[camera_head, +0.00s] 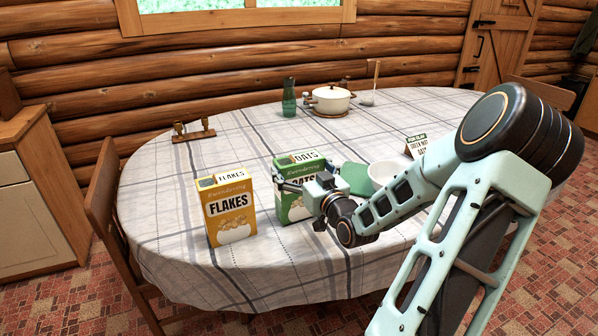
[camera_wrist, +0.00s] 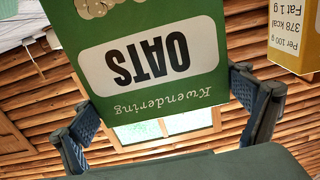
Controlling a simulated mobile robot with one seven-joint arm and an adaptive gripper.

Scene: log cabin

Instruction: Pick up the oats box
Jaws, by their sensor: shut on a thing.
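The green oats box (camera_head: 293,161) stands on the table near its front edge, partly hidden behind my arm. Its front, with the word OATS, fills the middle of the wrist view (camera_wrist: 205,88), upside down there. My gripper (camera_head: 293,187) is at the box, with one finger on each side of it. In the wrist view the fingers of my gripper (camera_wrist: 170,110) press against the box's two side edges. The gripper is shut on the box.
A yellow flakes box (camera_head: 228,206) stands close to the left. A white bowl (camera_head: 381,174) and green cloth or plate (camera_head: 355,178) are right of the oats. The table's left (camera_head: 150,190) is clear.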

